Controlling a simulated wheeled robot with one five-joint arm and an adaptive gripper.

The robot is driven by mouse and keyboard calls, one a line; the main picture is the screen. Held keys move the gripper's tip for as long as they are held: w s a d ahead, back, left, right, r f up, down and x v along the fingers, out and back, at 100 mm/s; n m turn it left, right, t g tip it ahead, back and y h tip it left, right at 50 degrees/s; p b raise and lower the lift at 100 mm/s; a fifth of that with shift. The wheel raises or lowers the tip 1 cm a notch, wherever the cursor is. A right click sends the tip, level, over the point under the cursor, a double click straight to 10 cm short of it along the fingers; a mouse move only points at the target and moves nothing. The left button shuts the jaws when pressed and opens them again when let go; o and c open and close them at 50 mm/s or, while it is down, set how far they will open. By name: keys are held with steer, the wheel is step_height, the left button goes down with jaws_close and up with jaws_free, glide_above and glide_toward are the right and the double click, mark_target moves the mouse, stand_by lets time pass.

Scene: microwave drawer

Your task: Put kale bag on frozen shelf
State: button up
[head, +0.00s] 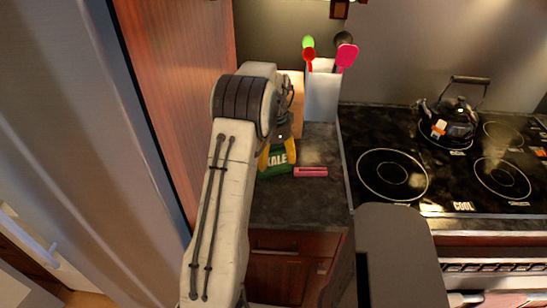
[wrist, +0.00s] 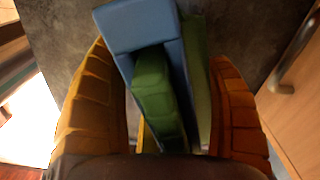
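The kale bag (head: 278,158), green with "KALE" lettering, is on the dark counter in the head view, partly hidden by my arm and the yellow fingers. In the wrist view, a blue-and-green shape (wrist: 153,95), apparently the bag, lies between the orange-yellow fingers of my gripper (wrist: 160,54). The fingers are spread on either side of it. A gap shows at the left finger; the right finger is close to the green edge, and contact is unclear. I cannot identify the frozen shelf in either view.
A pink block (head: 310,172) lies right of the bag. A white utensil holder (head: 322,95) stands behind it. The black stovetop (head: 385,150) with a kettle (head: 450,118) is to the right. A tall grey panel (head: 90,130) and wooden panel (head: 185,80) border the left.

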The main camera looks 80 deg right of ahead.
mark_target(276, 147)
steer(key=c, duration=0.7)
steer(key=shift+r, duration=0.1)
steer(key=shift+d+r, duration=0.1)
steer(key=shift+r+b, duration=0.3)
steer(key=shift+r, duration=1.4)
steer(key=shift+s+r, duration=0.25)
steer(key=shift+r, duration=0.05)
steer(key=s+a+r+b, duration=0.1)
steer(key=s+a+r, duration=0.4)
steer(key=s, duration=0.5)
steer(key=shift+r+b, duration=0.35)
steer(key=shift+r, duration=0.5)
steer(key=shift+a, duration=0.15)
